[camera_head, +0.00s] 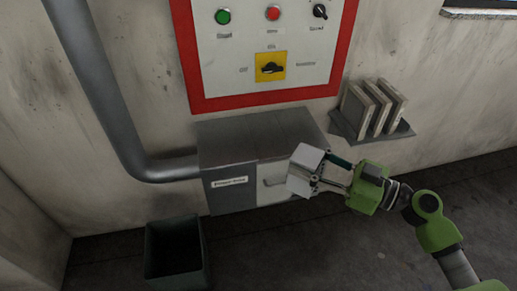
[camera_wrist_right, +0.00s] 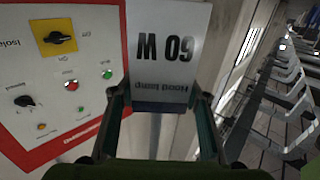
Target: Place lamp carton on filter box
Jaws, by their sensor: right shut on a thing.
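The lamp carton (camera_head: 302,168) is a small pale grey-white box. My right gripper (camera_head: 325,171) is shut on it and holds it in front of the right end of the grey wall box. In the right wrist view, the carton (camera_wrist_right: 168,40) sits between the fingers and shows "60 W" and "Hood lamp" upside down. The filter box appears to be the grey metal box (camera_head: 250,132) below the control panel; its small front label is too blurred to read. Its visible top is bare. The carton overlaps its front right in the picture, and I see no clear contact. My left gripper is not in view.
A red-framed control panel (camera_head: 240,93) hangs above the grey box. A small shelf (camera_head: 345,127) with upright flat panels (camera_head: 372,105) is to the right. A pipe (camera_head: 100,90) joins the box's left side. An open dark bin (camera_head: 175,262) stands on the floor below.

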